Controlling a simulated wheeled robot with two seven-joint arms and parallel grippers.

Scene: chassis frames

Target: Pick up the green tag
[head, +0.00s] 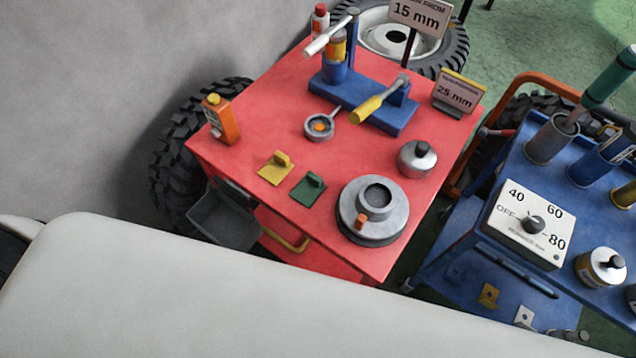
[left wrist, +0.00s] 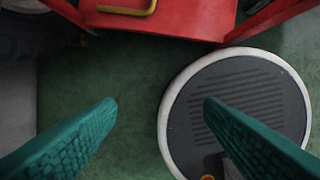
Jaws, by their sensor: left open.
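The green tag (head: 309,188) lies on the red cart top (head: 265,120) in the head view, close to the cart's near edge. It is a flat green plate with a raised upright tab. My left gripper (left wrist: 160,102) shows in the left wrist view with its two teal fingers wide apart and nothing between them. It is over the green floor beside the red cart's lower part, away from the tag. The tag is not in the left wrist view. Neither gripper shows in the head view.
A yellow tag (head: 274,170) lies left of the green one. A round grey metal dish (head: 396,222) stands to its right, a small ring-shaped pan (head: 319,126) behind it. A blue press (head: 360,98), an orange bottle (head: 222,120) and a silver pot (head: 417,160) stand further off.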

